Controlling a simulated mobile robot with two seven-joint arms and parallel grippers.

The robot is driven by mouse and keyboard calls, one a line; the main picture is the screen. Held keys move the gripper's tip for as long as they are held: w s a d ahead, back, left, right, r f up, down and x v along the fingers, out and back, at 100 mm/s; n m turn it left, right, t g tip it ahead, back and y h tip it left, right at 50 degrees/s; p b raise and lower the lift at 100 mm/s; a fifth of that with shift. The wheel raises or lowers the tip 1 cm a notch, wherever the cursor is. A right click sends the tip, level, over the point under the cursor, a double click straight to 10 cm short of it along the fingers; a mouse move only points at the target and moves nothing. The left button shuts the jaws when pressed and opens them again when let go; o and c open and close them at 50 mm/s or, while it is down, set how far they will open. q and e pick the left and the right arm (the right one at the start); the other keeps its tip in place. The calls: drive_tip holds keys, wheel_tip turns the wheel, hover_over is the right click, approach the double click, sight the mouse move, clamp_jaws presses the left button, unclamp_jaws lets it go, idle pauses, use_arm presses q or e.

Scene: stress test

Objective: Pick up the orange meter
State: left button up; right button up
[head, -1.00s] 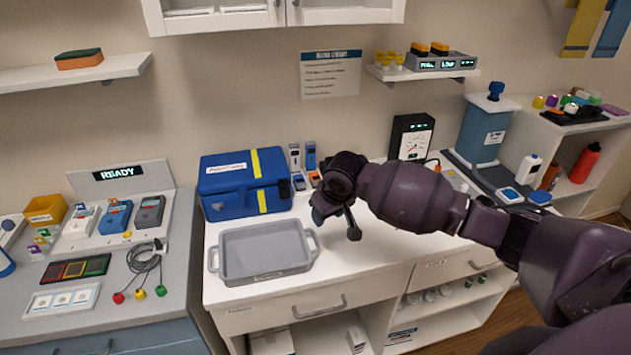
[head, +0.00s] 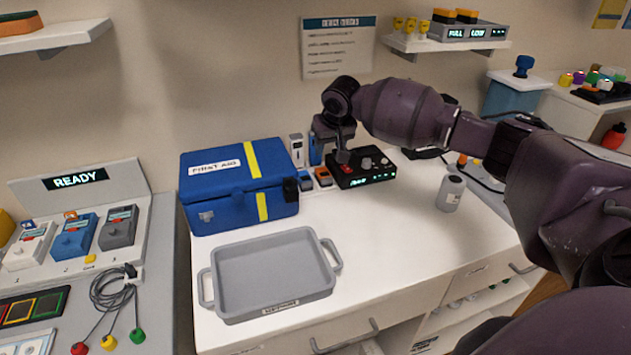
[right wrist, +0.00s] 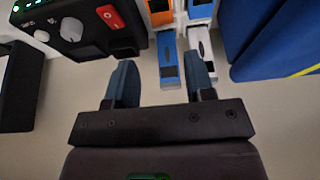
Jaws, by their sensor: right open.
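The orange meter (head: 323,177) is a small upright-faced device on the white counter, between the blue first aid bag and a black box; its orange top part shows at the upper edge of the right wrist view (right wrist: 158,13). A short blue meter (head: 304,182) stands beside it. Behind them are a taller white meter (right wrist: 200,48) and a taller blue meter (right wrist: 168,62). My right gripper (head: 334,150) is open and empty above this group, pointing down. In the right wrist view its fingers (right wrist: 162,85) straddle the tall blue meter's column, with the orange meter farther up. My left gripper is not seen.
The first aid bag (head: 238,187) stands close on the left. The black box (head: 365,170) with a red switch and knobs is close on the right. A grey tray (head: 270,308) lies in front, and a grey canister (head: 451,193) stands farther right. The counter's front middle is clear.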

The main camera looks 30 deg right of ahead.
sight(323, 171)
drive_tip(key=shift+x, duration=0.75)
drive_tip(key=b+x, duration=0.1)
drive_tip(key=x, duration=0.2)
drive_tip(key=shift+f, duration=0.25)
drive_tip(key=shift+w+f, duration=0.2)
drive_tip(key=shift+f, duration=0.25)
drive_tip(key=b+x, duration=0.1)
drive_tip(key=x, duration=0.3)
drive_tip(key=shift+a+f, duration=0.1)
drive_tip(key=shift+f, duration=0.15)
drive_tip(key=shift+w+f+b, duration=0.1)
drive_tip(key=shift+f+b, duration=0.2)
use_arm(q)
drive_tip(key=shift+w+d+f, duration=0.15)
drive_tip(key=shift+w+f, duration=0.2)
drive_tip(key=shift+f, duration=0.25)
use_arm(e)
drive_tip(key=shift+r, duration=0.1)
drive_tip(key=shift+c, duration=0.2)
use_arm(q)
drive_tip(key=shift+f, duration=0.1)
use_arm(e)
drive_tip(key=c, duration=0.7)
drive_tip(key=shift+o, duration=0.2)
drive_tip(key=shift+r, duration=0.1)
